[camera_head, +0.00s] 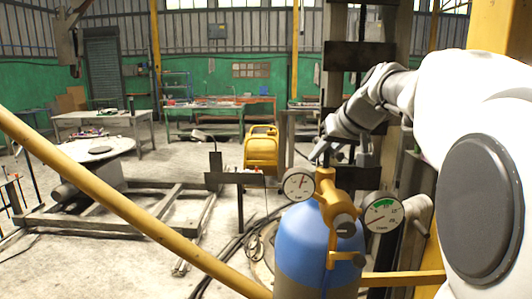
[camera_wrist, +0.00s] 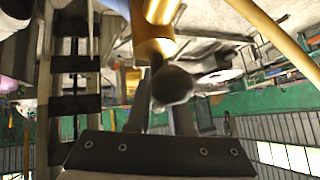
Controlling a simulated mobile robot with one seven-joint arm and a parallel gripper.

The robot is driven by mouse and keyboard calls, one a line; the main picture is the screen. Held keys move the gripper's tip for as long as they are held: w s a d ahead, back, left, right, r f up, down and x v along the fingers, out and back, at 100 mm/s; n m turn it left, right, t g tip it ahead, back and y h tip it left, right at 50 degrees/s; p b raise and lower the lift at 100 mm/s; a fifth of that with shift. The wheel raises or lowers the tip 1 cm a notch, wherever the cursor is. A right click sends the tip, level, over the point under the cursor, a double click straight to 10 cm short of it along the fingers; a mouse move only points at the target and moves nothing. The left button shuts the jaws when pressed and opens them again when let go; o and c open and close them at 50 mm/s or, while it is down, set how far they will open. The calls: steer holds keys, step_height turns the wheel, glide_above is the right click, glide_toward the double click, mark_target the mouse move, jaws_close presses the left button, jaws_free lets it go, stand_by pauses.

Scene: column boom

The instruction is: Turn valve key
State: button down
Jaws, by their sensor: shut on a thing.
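A blue gas cylinder (camera_head: 315,250) stands in the front of the head view, with a brass valve body (camera_head: 335,205) on top. The brass body also shows in the wrist view (camera_wrist: 153,48). My gripper (camera_head: 325,153) reaches in from the right, just above and behind the brass fitting. In the wrist view my gripper (camera_wrist: 160,110) has its two fingers beside a dark, rounded piece (camera_wrist: 172,86) at the end of the brass body. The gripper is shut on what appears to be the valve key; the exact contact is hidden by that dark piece.
Two round gauges, left (camera_head: 298,185) and right (camera_head: 382,215), flank the brass fitting closely. A yellow rail (camera_head: 120,205) crosses the left foreground. A dark upright frame (camera_head: 345,55) stands behind my arm. A yellow case (camera_head: 261,150) and workbenches (camera_head: 205,120) are farther back.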

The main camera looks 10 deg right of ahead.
steer(key=shift+m, duration=0.3)
steer(key=shift+d+m+h, duration=0.15)
steer(key=shift+m+h, duration=0.75)
steer(key=shift+m, duration=0.1)
steer(key=c, duration=0.9)
jaws_free()
steer(key=shift+r+p, duration=0.15)
steer(key=shift+p, duration=0.15)
